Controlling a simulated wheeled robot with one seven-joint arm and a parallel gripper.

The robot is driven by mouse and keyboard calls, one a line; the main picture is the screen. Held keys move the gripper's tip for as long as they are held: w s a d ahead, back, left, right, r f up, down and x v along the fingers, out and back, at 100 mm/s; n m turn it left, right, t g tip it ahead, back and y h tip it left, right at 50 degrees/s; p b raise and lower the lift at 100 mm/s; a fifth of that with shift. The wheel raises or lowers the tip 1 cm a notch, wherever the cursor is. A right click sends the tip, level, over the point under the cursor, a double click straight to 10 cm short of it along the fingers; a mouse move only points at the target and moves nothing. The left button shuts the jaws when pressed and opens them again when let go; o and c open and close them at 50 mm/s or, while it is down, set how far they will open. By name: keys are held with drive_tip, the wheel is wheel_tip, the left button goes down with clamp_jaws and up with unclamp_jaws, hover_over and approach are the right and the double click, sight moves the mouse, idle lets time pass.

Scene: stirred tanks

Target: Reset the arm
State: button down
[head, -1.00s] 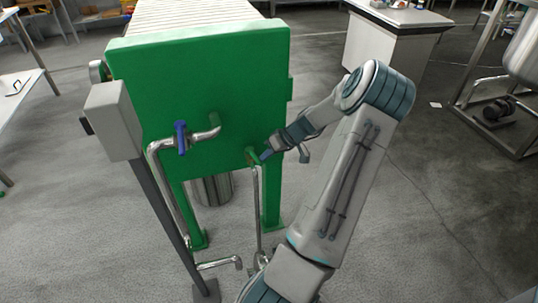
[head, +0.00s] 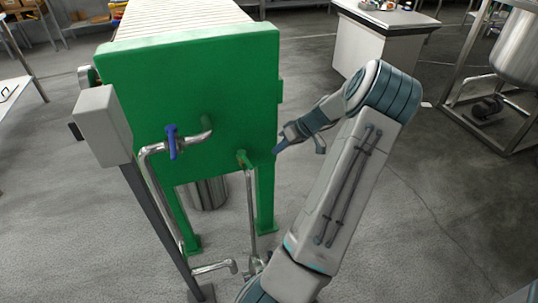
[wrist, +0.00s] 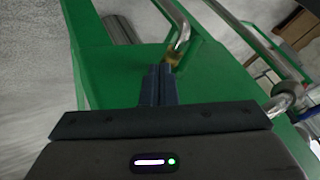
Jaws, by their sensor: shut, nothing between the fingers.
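My arm reaches up from the bottom of the head view and bends back down toward a green machine (head: 190,95). My gripper (head: 277,149) points left, just off the right edge of the machine's front plate. In the wrist view the two dark blue fingers of my gripper (wrist: 159,72) are pressed together with nothing between them. The gripper holds nothing.
A bent pipe with a blue-handled valve (head: 171,142) stands out from the green plate. A thinner pipe (head: 251,210) runs down beside my arm. A grey box on a post (head: 103,122) stands at left. Open floor lies right of my arm.

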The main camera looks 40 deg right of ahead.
drive_tip(key=v, duration=0.4)
drive_tip(key=shift+s, duration=0.2)
drive_tip(key=shift+a, duration=0.1)
